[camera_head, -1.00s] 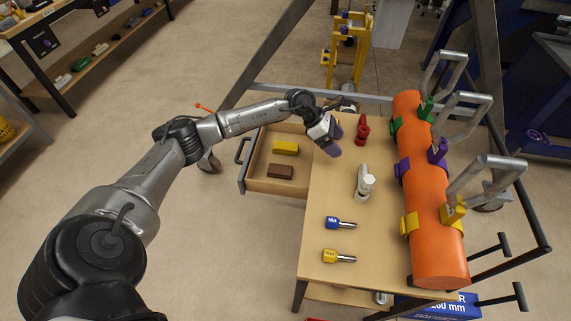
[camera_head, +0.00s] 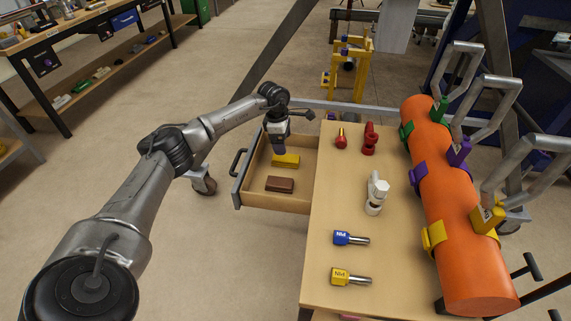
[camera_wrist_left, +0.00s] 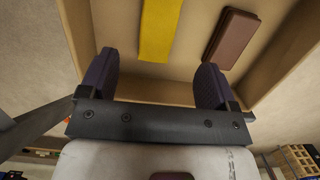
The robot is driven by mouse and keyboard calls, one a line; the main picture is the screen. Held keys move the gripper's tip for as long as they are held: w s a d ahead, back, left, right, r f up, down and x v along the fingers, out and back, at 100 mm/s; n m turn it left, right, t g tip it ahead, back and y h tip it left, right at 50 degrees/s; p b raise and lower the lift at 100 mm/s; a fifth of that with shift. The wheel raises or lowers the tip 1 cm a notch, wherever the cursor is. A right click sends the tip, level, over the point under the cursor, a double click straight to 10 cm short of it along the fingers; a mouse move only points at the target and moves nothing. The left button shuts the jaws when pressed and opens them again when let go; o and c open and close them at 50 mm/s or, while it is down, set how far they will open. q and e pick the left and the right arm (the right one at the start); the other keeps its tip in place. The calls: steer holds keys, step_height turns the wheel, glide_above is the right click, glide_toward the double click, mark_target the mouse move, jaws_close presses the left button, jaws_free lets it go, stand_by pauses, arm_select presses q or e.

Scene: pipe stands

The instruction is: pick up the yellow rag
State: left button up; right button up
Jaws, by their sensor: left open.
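The yellow rag (camera_head: 286,160) is a flat folded block lying in the open drawer (camera_head: 240,187) at the table's left side. It also shows in the left wrist view (camera_wrist_left: 160,30), between the fingers and beyond their tips. My left gripper (camera_head: 280,150) is above the far part of the drawer, just behind the rag in the head view. In the left wrist view my left gripper (camera_wrist_left: 155,80) is open, with purple finger pads wide apart and nothing between them. My right gripper is not in view.
A brown block (camera_head: 280,184) lies in the drawer near the rag. The tabletop (camera_head: 335,205) holds red items, a white part (camera_head: 376,193), and blue (camera_head: 350,238) and yellow (camera_head: 349,277) tools.

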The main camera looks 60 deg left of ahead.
mark_target(285, 157)
arm_select(q)
steer(key=f, duration=0.3)
steer(key=shift+w+d+b, duration=0.15)
steer(key=shift+w+b, duration=0.05)
steer(key=shift+b, duration=0.15)
steer(key=f+b, duration=0.2)
steer(key=f, duration=0.1)
steer(key=f+b, duration=0.1)
steer(key=f, duration=0.1)
steer(key=shift+w+d, duration=0.1)
steer(key=shift+w, duration=0.2)
steer(key=shift+c, duration=0.6)
steer(key=c, duration=0.9)
